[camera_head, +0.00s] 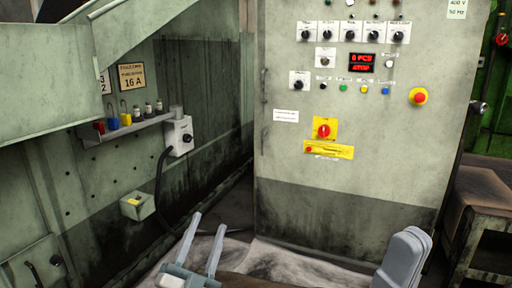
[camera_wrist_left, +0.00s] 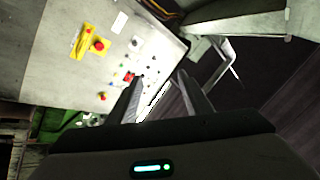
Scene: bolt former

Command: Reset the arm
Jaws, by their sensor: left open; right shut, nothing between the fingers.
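My left gripper (camera_head: 209,220) is at the bottom middle of the head view, fingers pointing up and spread apart, with nothing between them. In the left wrist view its two fingers (camera_wrist_left: 159,77) are also apart and empty, with the control panel behind them. My right gripper (camera_head: 410,245) is at the bottom right of the head view, its fingers together and empty. Both grippers appear in front of the grey-green control cabinet (camera_head: 353,195); no contact with it shows. The exact gap to the cabinet is hard to tell.
The cabinet carries knobs, a red display (camera_head: 361,63), a red emergency button (camera_head: 418,96) and a yellow-backed red switch (camera_head: 323,128). A green machine wall with a padlock shelf (camera_head: 130,126) and grey switch box (camera_head: 179,136) stands left. A brown-topped table (camera_head: 484,195) is at right.

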